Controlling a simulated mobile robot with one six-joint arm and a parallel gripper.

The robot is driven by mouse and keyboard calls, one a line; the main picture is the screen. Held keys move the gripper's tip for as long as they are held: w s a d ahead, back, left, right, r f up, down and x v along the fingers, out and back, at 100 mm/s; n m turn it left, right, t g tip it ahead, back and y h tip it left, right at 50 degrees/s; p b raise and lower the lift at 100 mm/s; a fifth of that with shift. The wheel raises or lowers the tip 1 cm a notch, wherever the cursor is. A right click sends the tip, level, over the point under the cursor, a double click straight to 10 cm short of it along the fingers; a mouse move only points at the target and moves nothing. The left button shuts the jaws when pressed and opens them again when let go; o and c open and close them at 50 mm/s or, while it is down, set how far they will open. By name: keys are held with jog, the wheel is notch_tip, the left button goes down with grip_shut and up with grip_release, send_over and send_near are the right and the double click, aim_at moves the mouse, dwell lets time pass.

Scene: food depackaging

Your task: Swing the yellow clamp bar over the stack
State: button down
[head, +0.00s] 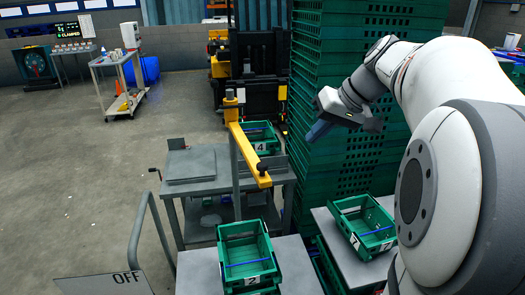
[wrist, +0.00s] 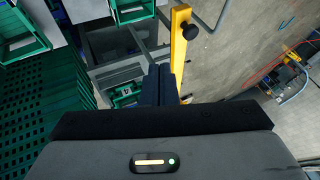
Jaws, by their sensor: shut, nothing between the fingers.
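The yellow clamp bar (head: 248,152) is mounted by a grey post (head: 235,170) at the grey work table (head: 218,184). It reaches from the post toward the front right, past the table's front edge. A flat stack of grey plates (head: 190,164) lies on the table, left of the bar, with no bar over it. In the wrist view the bar (wrist: 179,40) runs up and down, with a black knob (wrist: 189,31) on its right. My gripper (head: 318,132) is shut and empty, right of the bar and apart from it in the head view. Its fingertips (wrist: 160,70) appear just left of the bar.
A tall wall of green crates (head: 335,70) stands close behind my gripper. Green crate 2 (head: 245,254) stands in front, crate 7 (head: 362,228) at right, and crate 4 (head: 262,138) behind the bar. A grey rail (head: 152,215) stands at left. Open floor (head: 85,170) lies beyond it.

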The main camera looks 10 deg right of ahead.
jog(key=w+a+f+p, duration=0.3)
jog(key=a+f, duration=0.4)
jog(key=shift+a+f, duration=0.3)
jog(key=shift+f, duration=0.05)
jog(key=shift+f+b, duration=0.1)
jog(key=shift+b, duration=0.2)
